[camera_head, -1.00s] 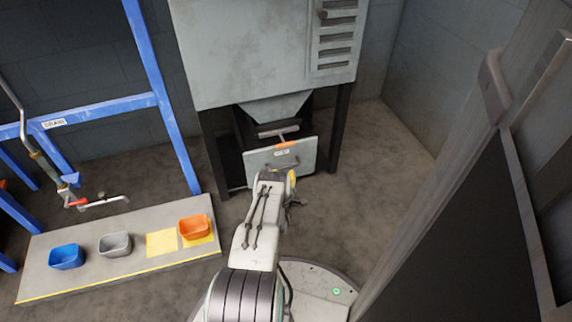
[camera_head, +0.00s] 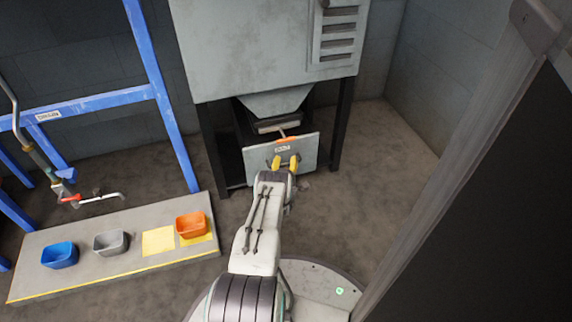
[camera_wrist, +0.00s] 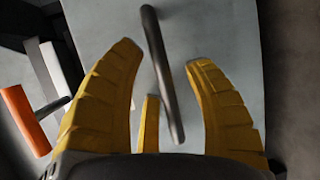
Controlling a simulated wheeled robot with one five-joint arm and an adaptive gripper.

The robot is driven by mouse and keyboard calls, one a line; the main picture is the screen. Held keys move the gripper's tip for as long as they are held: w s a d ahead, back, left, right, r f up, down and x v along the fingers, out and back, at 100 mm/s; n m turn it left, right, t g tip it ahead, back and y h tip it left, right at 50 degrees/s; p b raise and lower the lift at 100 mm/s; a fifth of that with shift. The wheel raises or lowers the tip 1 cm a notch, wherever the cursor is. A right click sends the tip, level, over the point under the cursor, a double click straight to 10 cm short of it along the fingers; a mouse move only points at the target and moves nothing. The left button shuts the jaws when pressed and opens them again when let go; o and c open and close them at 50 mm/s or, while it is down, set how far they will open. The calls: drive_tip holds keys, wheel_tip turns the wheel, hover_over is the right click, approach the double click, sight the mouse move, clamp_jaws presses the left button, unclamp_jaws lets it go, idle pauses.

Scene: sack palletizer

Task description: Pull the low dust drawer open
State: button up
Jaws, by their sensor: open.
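The low dust drawer (camera_head: 306,150) is a grey front panel with a small label, under the hopper of the grey cabinet. In the wrist view its front (camera_wrist: 215,35) fills the middle, with a dark bar handle (camera_wrist: 163,75) running steeply across it. My gripper (camera_head: 285,162) is in front of the panel with its yellow fingers pointing at it. In the wrist view my gripper (camera_wrist: 165,55) is open, and the handle shows between the fingers, nearer the middle. I cannot tell whether any finger touches it. In the head view the gripper hides most of the handle.
An orange-ended lever (camera_head: 287,138) sits just above the drawer; it shows at left in the wrist view (camera_wrist: 30,115). Dark cabinet legs (camera_head: 340,125) flank the drawer. A low platform (camera_head: 75,285) with blue, grey and orange bins lies left. Floor right of the cabinet is clear.

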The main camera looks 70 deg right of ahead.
drive_tip(key=shift+o, duration=0.2)
clamp_jaws()
idle(0.3)
